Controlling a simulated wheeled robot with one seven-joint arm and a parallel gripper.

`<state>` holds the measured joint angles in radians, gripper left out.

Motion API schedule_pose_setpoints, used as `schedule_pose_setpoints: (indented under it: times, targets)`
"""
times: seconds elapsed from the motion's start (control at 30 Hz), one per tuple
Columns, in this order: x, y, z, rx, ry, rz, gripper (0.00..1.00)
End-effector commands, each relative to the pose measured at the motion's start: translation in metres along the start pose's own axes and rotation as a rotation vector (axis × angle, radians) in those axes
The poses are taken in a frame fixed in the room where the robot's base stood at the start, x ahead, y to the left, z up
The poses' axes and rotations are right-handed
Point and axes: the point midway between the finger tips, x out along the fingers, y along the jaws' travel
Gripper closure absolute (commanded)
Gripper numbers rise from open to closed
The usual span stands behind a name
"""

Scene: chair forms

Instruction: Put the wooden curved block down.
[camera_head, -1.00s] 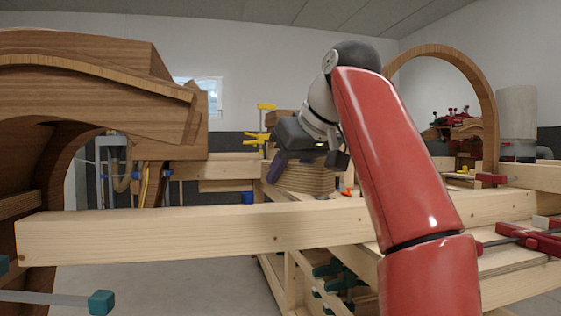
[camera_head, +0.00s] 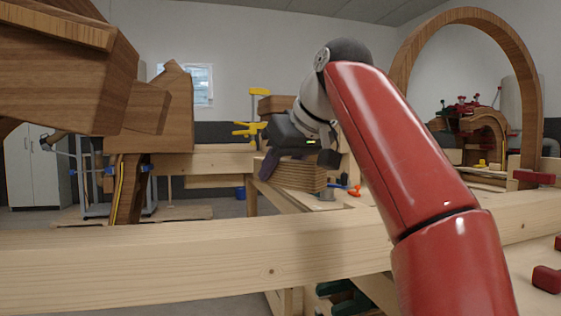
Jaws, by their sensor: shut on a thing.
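The wooden curved block (camera_head: 300,178) is pale with fine layered lines along its side. It shows just below my gripper (camera_head: 297,160), between the dark left finger and the right finger. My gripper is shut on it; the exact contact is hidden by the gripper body. The block hangs in front of or over the wooden bench top (camera_head: 335,201) in the middle distance. I cannot tell whether its underside touches anything.
A long pale beam (camera_head: 200,255) crosses the near foreground. A large brown wooden form (camera_head: 60,70) fills the left. A tall wooden arch (camera_head: 530,90) stands at right. Red clamps (camera_head: 533,177) lie at right. Yellow clamps (camera_head: 250,129) and an orange-handled tool (camera_head: 354,191) are near the block.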

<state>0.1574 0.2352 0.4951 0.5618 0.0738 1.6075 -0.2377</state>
Motion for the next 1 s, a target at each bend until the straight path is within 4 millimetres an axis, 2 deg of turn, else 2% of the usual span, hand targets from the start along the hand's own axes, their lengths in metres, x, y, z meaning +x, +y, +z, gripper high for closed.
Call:
schedule_pose_setpoints:
  times: [0.3,0.5,1.0]
  targets:
    - [0.023,0.001,0.026,0.012,-0.002,0.005,0.92]
    - [0.034,0.0,0.035,0.008,-0.001,0.003,0.92]
    - [0.039,0.0,0.04,0.008,0.001,0.001,0.92]
